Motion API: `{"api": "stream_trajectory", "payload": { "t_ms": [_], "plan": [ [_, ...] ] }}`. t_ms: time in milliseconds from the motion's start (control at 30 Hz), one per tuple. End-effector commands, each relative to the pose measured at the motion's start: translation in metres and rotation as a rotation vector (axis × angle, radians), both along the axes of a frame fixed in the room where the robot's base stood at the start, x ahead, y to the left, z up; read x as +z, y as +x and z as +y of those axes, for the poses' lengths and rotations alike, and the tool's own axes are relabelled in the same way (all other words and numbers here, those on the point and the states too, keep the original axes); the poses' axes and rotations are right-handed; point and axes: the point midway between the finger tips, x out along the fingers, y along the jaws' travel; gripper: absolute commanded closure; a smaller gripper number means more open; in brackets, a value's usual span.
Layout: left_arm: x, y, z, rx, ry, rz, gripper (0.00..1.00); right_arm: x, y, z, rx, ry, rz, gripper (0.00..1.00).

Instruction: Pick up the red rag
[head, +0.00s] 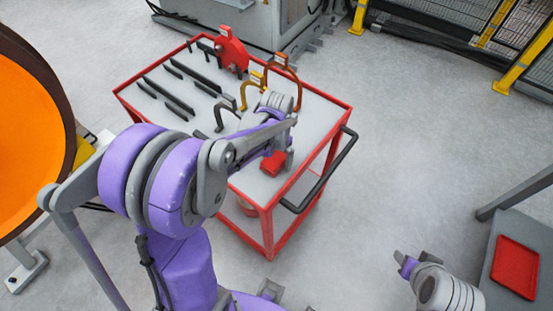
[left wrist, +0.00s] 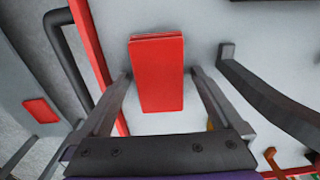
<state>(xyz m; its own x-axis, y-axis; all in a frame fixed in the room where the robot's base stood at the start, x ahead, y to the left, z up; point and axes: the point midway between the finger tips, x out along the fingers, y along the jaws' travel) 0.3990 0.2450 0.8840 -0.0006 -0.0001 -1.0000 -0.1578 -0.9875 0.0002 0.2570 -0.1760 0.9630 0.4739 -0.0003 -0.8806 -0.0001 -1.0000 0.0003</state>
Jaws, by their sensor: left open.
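The red rag (head: 273,163) is a small flat red rectangle on the grey top of the red cart, near its front right edge. In the left wrist view the red rag (left wrist: 157,85) lies between my two fingers, with a folded edge at its far end. My left gripper (head: 288,150) is over the rag, its fingers spread and apart from it on both sides in the wrist view (left wrist: 160,74). The left arm hides part of the cart top.
The red cart (head: 335,155) also carries several dark bars (head: 165,96), a red clamp (head: 232,50) and hook-shaped pieces (head: 284,68). A black handle (head: 325,175) runs along its right side. A red tray (head: 515,265) lies on a grey table at right. An orange wheel (head: 25,130) stands at left.

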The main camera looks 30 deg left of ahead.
Motion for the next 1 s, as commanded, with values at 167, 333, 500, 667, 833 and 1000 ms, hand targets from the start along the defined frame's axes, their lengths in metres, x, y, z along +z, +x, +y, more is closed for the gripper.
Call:
{"api": "stream_trajectory", "payload": {
  "t_ms": [167, 333, 500, 667, 833, 1000],
  "plan": [
    [0.0, 0.0, 0.0, 0.0, 0.0, 0.0, 0.0, 0.0, 0.0, 0.0, 0.0, 0.0, 0.0, 0.5],
    [0.0, 0.0, 0.0, 0.0, 0.0, 0.0, 0.23, 0.0, 0.0, 0.0, 0.0, 0.0, 0.0, 0.5],
    [0.0, 0.0, 0.0, 0.0, 0.0, 0.0, 0.54, 0.0, 0.0, 0.0, 0.0, 0.0, 0.0, 0.5],
    [0.0, 0.0, 0.0, 0.0, 0.0, 0.0, 0.81, 0.0, 0.0, 0.0, 0.0, 0.0, 0.0, 0.5],
    [0.0, 0.0, 0.0, 0.0, 0.0, 0.0, 0.81, 0.0, 0.0, 0.0, 0.0, 0.0, 0.0, 0.5],
    [0.011, 0.0, 0.0, 0.0, 0.0, -0.001, 0.81, 0.001, 0.001, 0.0, 0.0, 0.0, -0.001, 0.5]
  ]
}}
